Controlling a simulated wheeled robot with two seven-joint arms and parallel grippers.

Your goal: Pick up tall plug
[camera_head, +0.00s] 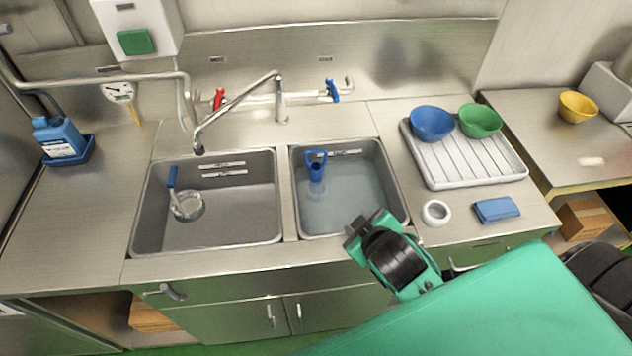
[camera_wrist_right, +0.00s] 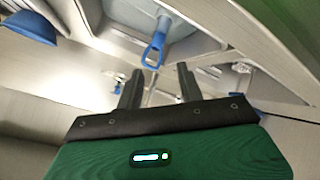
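The tall plug (camera_head: 316,165) stands upright in the right sink basin (camera_head: 397,205), which holds water. It has a blue loop handle on top and a paler lower part under the water. Its blue loop also shows in the right wrist view (camera_wrist_right: 156,46), beyond my fingers. My right gripper (camera_head: 360,228) is over the front right edge of that basin, apart from the plug. In the right wrist view its two dark fingers (camera_wrist_right: 159,88) are spread with nothing between them. My left gripper is not in view.
A blue-handled round item (camera_head: 186,203) lies in the left basin (camera_head: 255,228). The faucet (camera_head: 240,108) arches over the left basin. On the right are a drying rack (camera_head: 465,170) with blue and green bowls, a white ring (camera_head: 435,212) and a blue cloth (camera_head: 496,210).

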